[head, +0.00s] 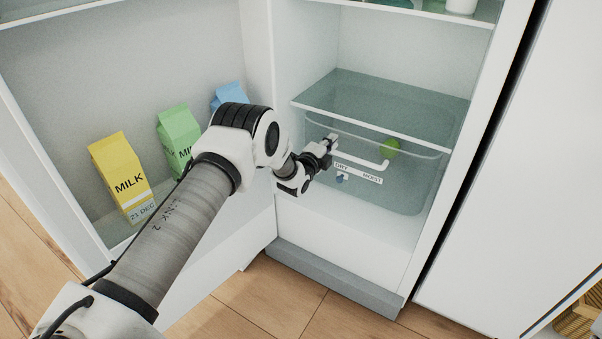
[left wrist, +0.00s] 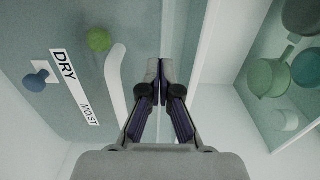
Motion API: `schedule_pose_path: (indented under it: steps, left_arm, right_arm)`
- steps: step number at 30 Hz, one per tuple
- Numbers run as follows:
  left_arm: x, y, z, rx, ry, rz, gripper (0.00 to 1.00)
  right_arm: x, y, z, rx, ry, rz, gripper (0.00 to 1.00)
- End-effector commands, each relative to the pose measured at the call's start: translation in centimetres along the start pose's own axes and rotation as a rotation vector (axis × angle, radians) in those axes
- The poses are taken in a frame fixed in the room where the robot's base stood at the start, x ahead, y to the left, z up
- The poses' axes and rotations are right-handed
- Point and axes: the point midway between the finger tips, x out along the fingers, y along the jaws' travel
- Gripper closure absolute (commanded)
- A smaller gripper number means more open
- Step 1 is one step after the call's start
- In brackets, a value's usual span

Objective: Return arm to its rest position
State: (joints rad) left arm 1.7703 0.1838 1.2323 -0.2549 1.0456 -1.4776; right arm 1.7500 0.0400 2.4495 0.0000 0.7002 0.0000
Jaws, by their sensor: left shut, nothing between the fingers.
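My left arm reaches from the lower left of the head view into an open fridge. My left gripper (head: 329,146) is in front of the clear crisper drawer (head: 412,200), close to the left end of its white handle (head: 370,165). In the left wrist view the gripper (left wrist: 159,66) has its fingertips together with nothing between them. The handle (left wrist: 115,85) lies beside the fingers there, not gripped. Whether the fingers touch the drawer front is not clear. My right gripper is not in view.
Yellow (head: 122,178), green (head: 178,137) and blue (head: 230,96) milk cartons stand in the open door at left. A green round item (head: 390,148) shows inside the drawer. A glass shelf (head: 385,105) lies above. Wooden floor is free below.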

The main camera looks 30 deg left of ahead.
Motion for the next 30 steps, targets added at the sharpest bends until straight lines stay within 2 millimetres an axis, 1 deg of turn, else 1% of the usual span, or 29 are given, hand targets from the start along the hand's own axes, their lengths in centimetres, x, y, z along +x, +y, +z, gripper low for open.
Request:
schedule_pose_path:
  steps: [1,3,9,12,15,20,21,23,25,26,29,30]
  left_arm:
    - [-0.5,-0.2,0.1,-0.001,0.000,0.003,1.00]
    - [-2.4,-0.2,0.1,-0.003,0.000,0.008,1.00]
    - [-7.2,-0.1,0.1,-0.001,0.000,0.009,1.00]
    - [-8.9,0.1,0.0,-0.001,0.001,0.009,1.00]
    - [-9.9,0.1,0.0,0.000,0.001,0.007,1.00]
    - [-10.2,0.3,0.0,0.000,0.002,0.007,1.00]
    - [-10.3,0.5,-0.1,0.001,0.004,0.010,1.00]
    - [-10.3,1.1,-1.2,0.004,0.021,0.020,1.00]
    - [-11.7,2.9,-2.9,-0.004,0.042,0.075,1.00]
    - [-12.8,4.1,-3.7,-0.010,0.050,0.115,1.00]
    - [-18.1,9.4,-6.4,-0.100,0.050,0.331,1.00]
    - [-20.9,11.6,-7.4,-0.172,0.031,0.439,1.00]
  right_arm:
    - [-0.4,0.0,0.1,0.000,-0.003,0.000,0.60]
    - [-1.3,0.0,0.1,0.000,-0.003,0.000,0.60]
    - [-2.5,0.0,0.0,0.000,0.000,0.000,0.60]
    - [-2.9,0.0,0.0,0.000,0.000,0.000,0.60]
    - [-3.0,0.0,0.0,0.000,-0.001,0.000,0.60]
    - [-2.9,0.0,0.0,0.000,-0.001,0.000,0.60]
    - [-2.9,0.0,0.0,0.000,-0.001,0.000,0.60]
    - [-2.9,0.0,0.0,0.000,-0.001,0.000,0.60]
    - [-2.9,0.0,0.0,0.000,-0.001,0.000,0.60]
    - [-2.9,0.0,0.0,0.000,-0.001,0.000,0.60]
    - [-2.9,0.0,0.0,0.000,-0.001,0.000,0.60]
    - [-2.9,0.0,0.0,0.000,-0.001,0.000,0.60]
